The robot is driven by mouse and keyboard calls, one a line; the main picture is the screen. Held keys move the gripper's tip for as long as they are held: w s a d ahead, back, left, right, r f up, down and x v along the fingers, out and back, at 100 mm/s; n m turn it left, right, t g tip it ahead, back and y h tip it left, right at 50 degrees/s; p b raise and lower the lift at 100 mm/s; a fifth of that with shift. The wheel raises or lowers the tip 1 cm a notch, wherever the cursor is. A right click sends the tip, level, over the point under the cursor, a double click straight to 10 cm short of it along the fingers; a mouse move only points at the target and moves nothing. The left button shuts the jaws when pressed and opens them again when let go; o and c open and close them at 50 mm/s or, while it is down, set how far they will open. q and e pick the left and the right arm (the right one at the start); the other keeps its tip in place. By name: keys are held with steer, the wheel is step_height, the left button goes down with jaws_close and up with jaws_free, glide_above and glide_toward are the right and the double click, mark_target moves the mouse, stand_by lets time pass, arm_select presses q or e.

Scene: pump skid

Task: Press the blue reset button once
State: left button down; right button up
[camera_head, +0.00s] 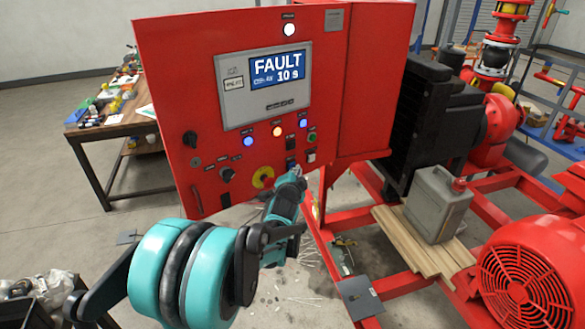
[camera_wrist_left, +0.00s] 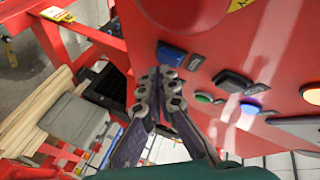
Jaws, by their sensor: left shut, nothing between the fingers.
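The blue reset button (camera_wrist_left: 170,53) is a rectangular blue cap on the red panel in the left wrist view. In the head view it shows as a small dark blue spot (camera_head: 290,163) low on the panel, just past my fingertips. My left gripper (camera_head: 297,174) is shut and empty, with its tips close to the panel. In the wrist view its fingertips (camera_wrist_left: 158,84) are together, right beside the blue button. I cannot tell whether they touch the button or the panel. My right gripper is not in view.
Close to the button are a black switch (camera_wrist_left: 233,82), a green button (camera_wrist_left: 203,97), a lit blue lamp (camera_wrist_left: 250,107) and a yellow-ringed knob (camera_head: 263,177). A grey canister (camera_head: 435,205) stands at right.

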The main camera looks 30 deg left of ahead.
arm_select(q)
steer(key=shift+w+a, duration=0.15)
steer(key=shift+a, duration=0.3)
stand_by(0.5)
steer(key=shift+s+d, duration=0.3)
steer(key=shift+d, duration=0.5)
steer(key=shift+s+d, duration=0.3)
steer(key=shift+d, duration=0.5)
steer(key=shift+s+d, duration=0.3)
steer(key=shift+d, duration=0.45)
steer(key=shift+s+d, duration=0.3)
steer(key=shift+d, duration=0.5)
steer(key=s+d+f+n+g+h+b, duration=0.1)
steer(key=s+d+f+n+g+h, duration=0.2)
steer(key=s+d, duration=0.7)
steer(key=s+d+f+n+g+h+b, duration=0.1)
steer(key=s+d+f+n+g+h, duration=0.2)
steer(key=s, duration=1.4)
steer(key=d+f, duration=0.4)
steer(key=d, duration=0.2)
steer(key=shift+d+f+n+g+h+b, duration=0.15)
steer(key=shift+d+n+g+h+b, duration=0.15)
steer(key=shift+d+g+b, duration=0.1)
steer(key=shift+s, duration=0.1)
